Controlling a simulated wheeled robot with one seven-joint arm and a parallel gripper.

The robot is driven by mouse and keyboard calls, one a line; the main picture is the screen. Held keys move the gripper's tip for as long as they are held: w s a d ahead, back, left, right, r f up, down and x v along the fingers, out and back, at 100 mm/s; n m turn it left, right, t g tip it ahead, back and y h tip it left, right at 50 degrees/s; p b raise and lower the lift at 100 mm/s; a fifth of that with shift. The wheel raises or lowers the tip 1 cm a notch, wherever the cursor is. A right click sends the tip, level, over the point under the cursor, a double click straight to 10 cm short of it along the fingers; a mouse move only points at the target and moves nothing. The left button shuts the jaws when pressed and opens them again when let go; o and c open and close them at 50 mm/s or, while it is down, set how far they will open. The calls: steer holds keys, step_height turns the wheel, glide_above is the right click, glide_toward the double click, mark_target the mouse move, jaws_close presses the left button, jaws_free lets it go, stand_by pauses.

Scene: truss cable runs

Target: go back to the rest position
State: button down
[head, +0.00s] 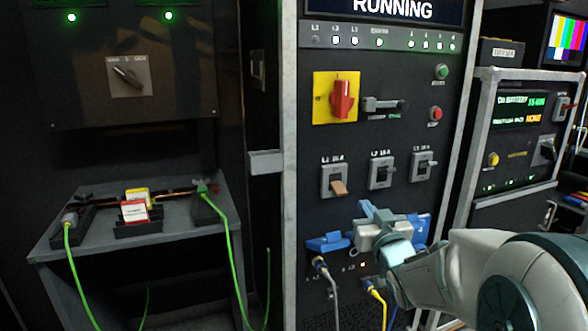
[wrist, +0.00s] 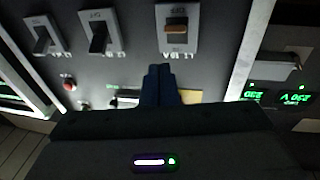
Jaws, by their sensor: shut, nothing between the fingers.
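My gripper (head: 368,212) is in front of the lower part of the dark power panel (head: 390,195), below the row of breakers. In the wrist view its two dark blue fingers (wrist: 160,82) are together and empty. They point toward the breaker with the orange lever, with no contact that I can make out. That breaker (head: 337,183) is the leftmost of three in the head view. My gripper and arm hide part of the blue sockets.
A blue socket cover (head: 327,243) and plugged cables (head: 378,292) sit low on the panel. A red rotary switch (head: 343,98) is above. A grey bench (head: 100,232) with green cables stands left. Another equipment rack (head: 515,130) stands right.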

steer(key=s+a+r+g+p, duration=0.1)
steer(key=s+r+g+p, duration=0.2)
steer(key=s+g+p, duration=0.2)
steer(key=s+a+r+m+g+h+p, duration=0.1)
steer(key=s+r+g+p, duration=0.2)
steer(key=s+g+p, duration=0.3)
steer(key=s+a+r+g+h+p, duration=0.1)
steer(key=s+r+g+p, duration=0.3)
steer(key=s+p, duration=0.8)
steer(key=s+g, duration=0.1)
steer(key=s, duration=0.3)
steer(key=shift+s+a+m, duration=0.2)
steer(key=shift+s+m, duration=0.05)
steer(key=shift+m, duration=0.15)
steer(key=shift+r, duration=0.1)
